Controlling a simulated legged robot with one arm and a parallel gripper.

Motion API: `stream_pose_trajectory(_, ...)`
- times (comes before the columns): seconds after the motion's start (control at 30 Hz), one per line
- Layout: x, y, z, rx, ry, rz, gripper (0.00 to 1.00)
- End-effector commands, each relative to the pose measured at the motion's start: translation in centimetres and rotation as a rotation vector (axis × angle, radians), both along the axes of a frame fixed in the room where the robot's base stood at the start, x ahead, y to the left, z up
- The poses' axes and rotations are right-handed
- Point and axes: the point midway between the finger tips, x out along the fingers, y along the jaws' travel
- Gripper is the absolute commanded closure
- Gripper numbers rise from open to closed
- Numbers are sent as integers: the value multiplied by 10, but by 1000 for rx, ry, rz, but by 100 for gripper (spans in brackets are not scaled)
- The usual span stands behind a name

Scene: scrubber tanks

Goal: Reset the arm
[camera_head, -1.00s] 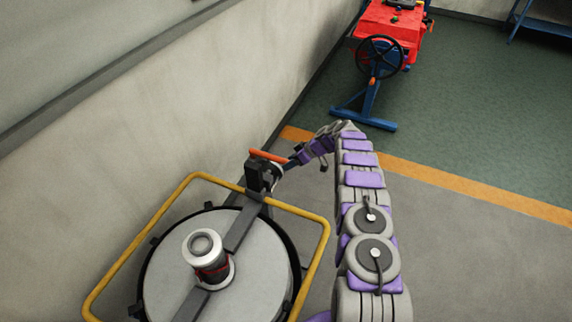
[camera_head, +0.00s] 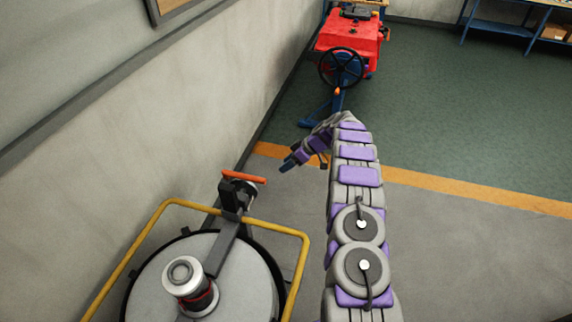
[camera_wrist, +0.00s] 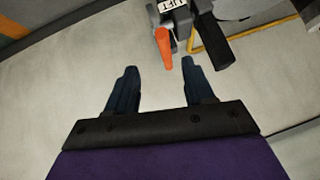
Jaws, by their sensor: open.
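My gripper (camera_head: 287,164) is at the end of my bent purple and grey arm, to the right of the scrubber tank (camera_head: 245,290) and a little beyond it. In the wrist view my gripper (camera_wrist: 155,82) has its two dark fingers spread apart with nothing between them. The orange handle (camera_head: 243,177) on the tank's clamp is apart from my gripper, with a gap of floor between them in the head view. The orange handle (camera_wrist: 163,47) also shows just beyond the fingertips in the wrist view, beside a partly readable label (camera_wrist: 170,5).
A yellow rail (camera_head: 180,203) surrounds the tank top. The wall (camera_head: 130,130) runs along the left. A red machine (camera_head: 350,40) with a black handwheel (camera_head: 341,67) and blue stand is ahead. A blue table (camera_head: 500,28) stands at the far right. The floor right of my arm is clear.

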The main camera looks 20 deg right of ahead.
Motion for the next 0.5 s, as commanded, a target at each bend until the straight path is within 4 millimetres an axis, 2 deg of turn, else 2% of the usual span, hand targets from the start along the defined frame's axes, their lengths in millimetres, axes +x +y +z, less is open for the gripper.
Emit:
stream_pose_trajectory(0.33, 0, 2, 2, -1, 3, 0, 47)
stream_pose_trajectory(0.43, -3, 7, 12, -1, 21, -6, 47)
stream_pose_trajectory(0.5, -6, 16, 28, -3, 44, -14, 47)
